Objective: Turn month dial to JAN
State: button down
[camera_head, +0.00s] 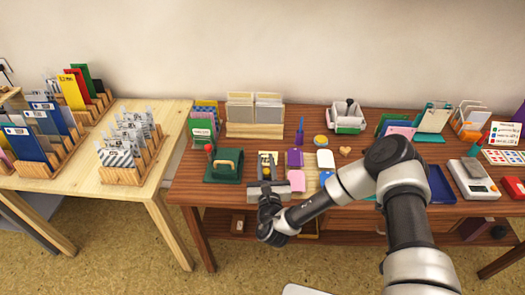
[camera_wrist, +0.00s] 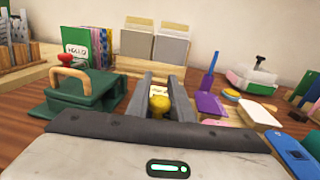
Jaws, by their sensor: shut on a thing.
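The dial device (camera_head: 267,158) stands on the brown table, just right of the green press, with a small yellow part near its top. In the wrist view a round yellow knob (camera_wrist: 159,104) sits between the two grey fingers of my gripper (camera_wrist: 160,92), which is shut on it. A small pale card or plate (camera_wrist: 157,88) with dark marks shows just behind the knob; I cannot read it. In the head view my gripper (camera_head: 269,186) reaches the device from the table's front edge and hides its near part.
A green press (camera_head: 223,168) with a wooden handle and red knob stands close on the left. A card rack (camera_head: 254,128) stands behind. Pink and purple pads (camera_head: 295,158) lie close on the right. A scale (camera_head: 472,178) stands far right.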

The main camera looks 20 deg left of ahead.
jog(key=m+h+p, duration=0.1)
jog(key=h, duration=0.1)
jog(key=d+m+t+h+p, duration=0.1)
jog(key=h+p, duration=0.1)
jog(key=shift+w+r+m, duration=0.1)
jog(key=shift+r+m, duration=0.05)
jog(key=shift+m, duration=0.25)
jog(key=m+h, duration=0.1)
jog(key=h, duration=0.1)
jog(key=m+h+p, duration=0.1)
jog(key=h, duration=0.1)
jog(key=shift+d, duration=0.35)
jog(key=c, duration=1.6)
grip_release()
